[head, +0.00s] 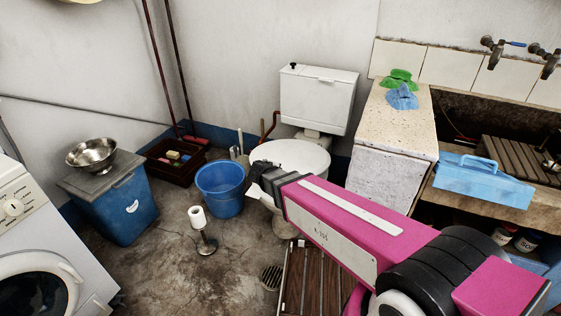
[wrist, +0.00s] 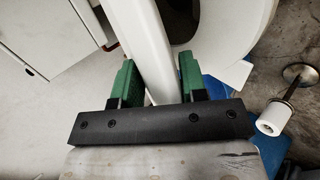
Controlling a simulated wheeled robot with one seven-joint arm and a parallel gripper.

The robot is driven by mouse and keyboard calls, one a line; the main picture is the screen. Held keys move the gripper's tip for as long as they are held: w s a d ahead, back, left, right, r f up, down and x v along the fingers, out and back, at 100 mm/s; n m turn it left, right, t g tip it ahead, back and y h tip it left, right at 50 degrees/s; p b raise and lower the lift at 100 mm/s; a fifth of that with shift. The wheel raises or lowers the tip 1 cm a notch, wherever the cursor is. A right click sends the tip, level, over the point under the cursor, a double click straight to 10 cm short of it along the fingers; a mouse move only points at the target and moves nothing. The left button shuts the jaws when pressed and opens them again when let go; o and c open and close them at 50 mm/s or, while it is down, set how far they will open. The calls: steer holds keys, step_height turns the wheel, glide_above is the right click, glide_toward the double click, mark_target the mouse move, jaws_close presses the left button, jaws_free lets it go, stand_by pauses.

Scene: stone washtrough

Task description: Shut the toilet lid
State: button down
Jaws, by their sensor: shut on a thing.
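The toilet has a white lid (head: 298,152) in front of the cistern (head: 318,98) in the head view. My gripper (head: 260,176) is at the lid's near left edge. In the wrist view my gripper's green fingers (wrist: 157,66) stand on both sides of the lid's edge (wrist: 150,38) and are shut on it. The white bowl (wrist: 228,28) shows to the right there, with a dark gap between it and the lid. The lid looks partly raised; its exact angle is hard to tell. My arm hides much of the bowl in the head view.
A blue bucket (head: 220,190) stands left of the toilet, with a paper roll on a stand (head: 200,222) in front of it. A worktop (head: 398,125) with green and blue cloths stands to the right. A wooden slatted mat (head: 305,285) lies in front. Bare floor shows at left centre.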

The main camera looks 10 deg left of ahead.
steer(key=c, duration=1.8)
jaws_free()
steer(key=f, duration=0.5)
steer(key=s+f, duration=0.1)
steer(key=f, duration=0.1)
steer(key=shift+a+f, duration=0.15)
steer(key=shift+a, duration=0.15)
steer(key=o, duration=0.7)
steer(key=shift+s, duration=0.1)
steer(key=v, duration=1)
steer(key=shift+s+r, duration=0.3)
